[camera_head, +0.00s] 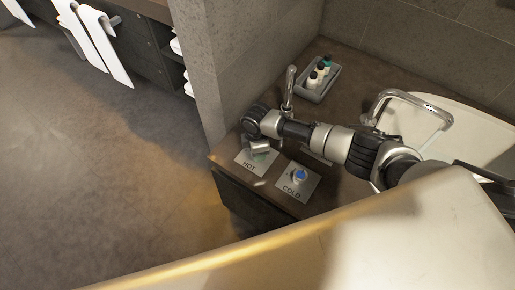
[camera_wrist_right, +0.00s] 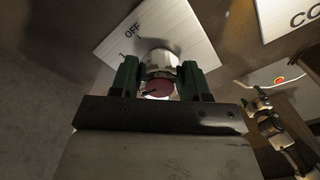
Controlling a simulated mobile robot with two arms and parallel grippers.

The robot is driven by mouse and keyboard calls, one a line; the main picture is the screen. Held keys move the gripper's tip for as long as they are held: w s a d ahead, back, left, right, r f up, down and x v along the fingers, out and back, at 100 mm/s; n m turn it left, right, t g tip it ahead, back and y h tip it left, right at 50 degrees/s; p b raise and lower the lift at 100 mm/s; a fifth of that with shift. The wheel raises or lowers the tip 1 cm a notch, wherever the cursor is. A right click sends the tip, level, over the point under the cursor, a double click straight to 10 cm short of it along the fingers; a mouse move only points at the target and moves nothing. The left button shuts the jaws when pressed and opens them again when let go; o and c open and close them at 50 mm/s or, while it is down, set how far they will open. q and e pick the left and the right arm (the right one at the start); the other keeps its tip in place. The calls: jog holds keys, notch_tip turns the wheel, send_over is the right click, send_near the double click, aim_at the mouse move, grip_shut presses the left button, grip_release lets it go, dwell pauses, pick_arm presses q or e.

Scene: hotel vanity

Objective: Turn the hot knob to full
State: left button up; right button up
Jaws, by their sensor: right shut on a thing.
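The hot knob (camera_wrist_right: 160,84) is a metal cylinder with a dark red cap and a short dark line on it. It stands on a white plate (camera_wrist_right: 133,32) marked OFF with scale marks. In the head view the same plate, lettered HOT (camera_head: 249,168), lies on the counter, with the knob mostly hidden by my right gripper (camera_head: 259,147). In the right wrist view my right gripper (camera_wrist_right: 160,75) has its two dark green fingers on either side of the knob, shut on it. The line on the cap points roughly left. My left gripper is not in view.
The cold knob (camera_head: 299,175), blue-capped, stands on its own plate (camera_head: 289,190) just to the right. The counter's front-left edge is close to the HOT plate.

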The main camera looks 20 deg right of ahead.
jog(key=shift+n, duration=0.9)
jog(key=o, duration=0.9)
notch_tip(320, 180, up, 11)
jog(key=shift+f+p, duration=0.1)
jog(key=shift+p, duration=0.8)
